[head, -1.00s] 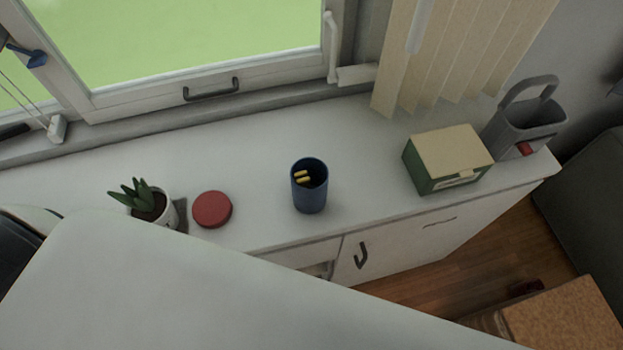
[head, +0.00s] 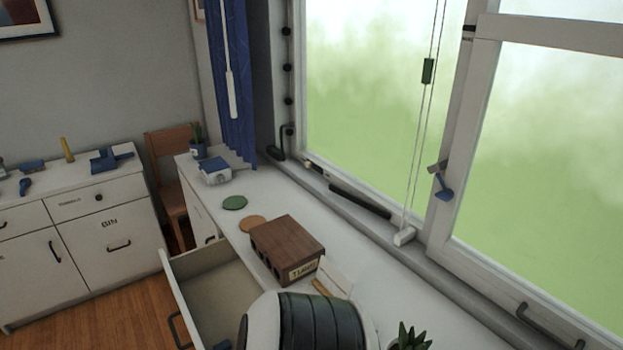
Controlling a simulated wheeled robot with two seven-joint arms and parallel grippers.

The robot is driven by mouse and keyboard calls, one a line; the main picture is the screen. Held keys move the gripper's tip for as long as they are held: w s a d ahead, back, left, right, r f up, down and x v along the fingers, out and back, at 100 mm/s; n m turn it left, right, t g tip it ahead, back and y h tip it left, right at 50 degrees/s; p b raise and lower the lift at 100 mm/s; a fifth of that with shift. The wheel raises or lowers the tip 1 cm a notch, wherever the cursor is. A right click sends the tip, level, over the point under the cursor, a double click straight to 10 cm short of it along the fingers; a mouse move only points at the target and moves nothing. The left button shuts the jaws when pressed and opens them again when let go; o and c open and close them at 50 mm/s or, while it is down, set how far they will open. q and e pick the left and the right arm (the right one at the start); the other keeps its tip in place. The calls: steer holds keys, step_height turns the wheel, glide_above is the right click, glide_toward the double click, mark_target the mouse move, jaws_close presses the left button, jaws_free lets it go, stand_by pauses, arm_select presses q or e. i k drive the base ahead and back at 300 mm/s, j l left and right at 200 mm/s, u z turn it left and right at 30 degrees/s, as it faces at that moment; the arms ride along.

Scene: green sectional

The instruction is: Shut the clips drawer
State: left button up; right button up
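A drawer (head: 174,287) stands pulled out from the front of the white window counter, in the lower left middle of the head view. Its light front has a dark handle (head: 177,330), and its bare beige inside shows. A small blue item (head: 222,345) shows at the picture's bottom edge, by the drawer's near part. No label can be read on its front, so I cannot tell whether it is the clips drawer. The drawer's near end is cut off by the picture edge. Neither of my grippers is in view.
A wooden chair (head: 172,172) and white cabinet (head: 85,260) stand left. Wood floor is clear before the drawer.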

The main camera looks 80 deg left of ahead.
mark_target(212, 287)
steer(key=u, duration=0.5)
steer(key=j+u, duration=0.1)
steer(key=u, duration=0.4)
steer(key=k+u, duration=0.1)
steer(key=u, duration=0.4)
steer(key=j+u, duration=0.15)
steer(key=u, duration=0.85)
steer(key=j+u, duration=0.1)
steer(key=u, duration=0.4)
steer(key=j+u, duration=0.1)
steer(key=u, duration=0.35)
